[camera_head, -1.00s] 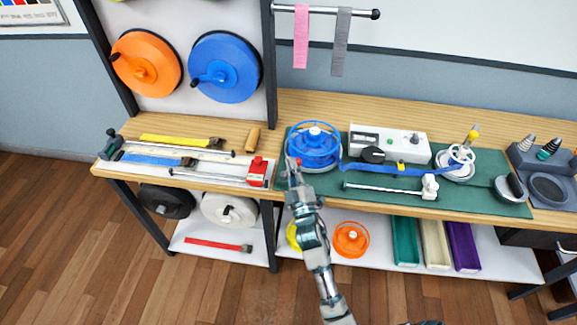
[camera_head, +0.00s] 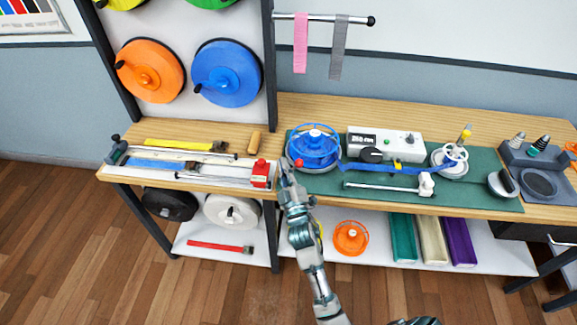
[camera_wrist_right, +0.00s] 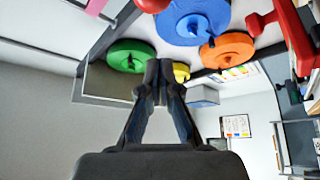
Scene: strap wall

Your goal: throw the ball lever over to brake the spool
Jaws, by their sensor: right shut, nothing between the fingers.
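The blue spool (camera_head: 314,148) stands on the green mat at the left end of the winding set. A small red ball (camera_head: 299,163) shows at its front left rim; I take it for the ball of the lever, and its arm cannot be made out. My right gripper (camera_head: 283,170) is shut and empty, just left of the ball and apart from it in the head view. In the right wrist view its fingers (camera_wrist_right: 159,75) are together with nothing between them. My left gripper is not in view.
A red block (camera_head: 261,173) on the measuring rail lies close left of my right gripper. A grey-white box (camera_head: 387,145) and a blue strap (camera_head: 350,167) are right of the spool. Below, a shelf holds an orange spool (camera_head: 351,238) and colored bins.

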